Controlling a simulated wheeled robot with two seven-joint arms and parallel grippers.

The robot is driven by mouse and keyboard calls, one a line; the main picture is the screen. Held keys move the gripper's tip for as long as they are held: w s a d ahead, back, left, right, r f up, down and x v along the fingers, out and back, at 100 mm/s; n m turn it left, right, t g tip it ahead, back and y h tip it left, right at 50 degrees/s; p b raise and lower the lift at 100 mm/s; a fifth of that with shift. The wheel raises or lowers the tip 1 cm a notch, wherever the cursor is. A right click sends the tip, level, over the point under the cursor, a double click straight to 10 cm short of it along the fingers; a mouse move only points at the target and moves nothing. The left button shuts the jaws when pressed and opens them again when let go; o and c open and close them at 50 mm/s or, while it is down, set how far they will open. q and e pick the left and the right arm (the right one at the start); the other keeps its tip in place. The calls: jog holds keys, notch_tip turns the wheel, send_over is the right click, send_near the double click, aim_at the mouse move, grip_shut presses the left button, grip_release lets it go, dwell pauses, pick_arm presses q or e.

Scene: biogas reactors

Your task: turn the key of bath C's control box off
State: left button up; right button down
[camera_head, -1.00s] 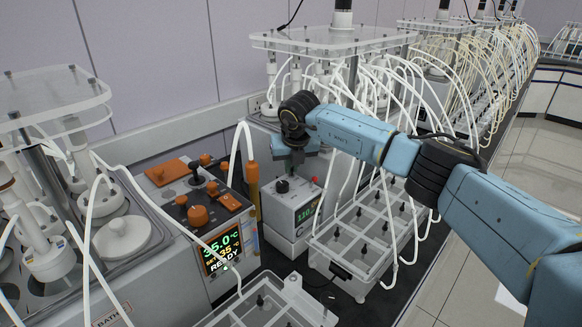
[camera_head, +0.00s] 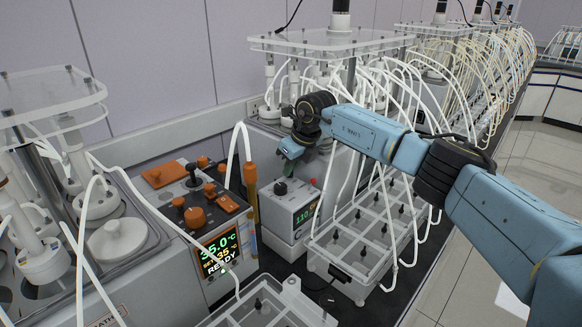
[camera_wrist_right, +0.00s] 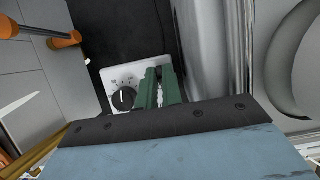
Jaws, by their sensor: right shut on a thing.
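My right gripper (camera_head: 291,149) is just above the box in the head view. In the right wrist view its green fingers (camera_wrist_right: 161,86) are close together over the right part of the box top (camera_wrist_right: 134,73), beside the black knob (camera_wrist_right: 123,98). What they hold is hidden between them. My left gripper is out of view.
An orange-knobbed bath controller (camera_head: 212,235) reading 35.0 °C and READY stands left of the box. A clear rack (camera_head: 345,256) with white tubes is at its right. Glassware and tubing under a clear plate (camera_head: 330,41) crowd behind my right arm.

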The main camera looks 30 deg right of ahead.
jog(key=shift+w+r, duration=0.1)
jog(key=shift+r, duration=0.05)
jog(key=c, duration=1.6)
grip_release()
jog(key=shift+o, duration=0.2)
jog(key=v, duration=1.3)
jog(key=shift+b, duration=0.3)
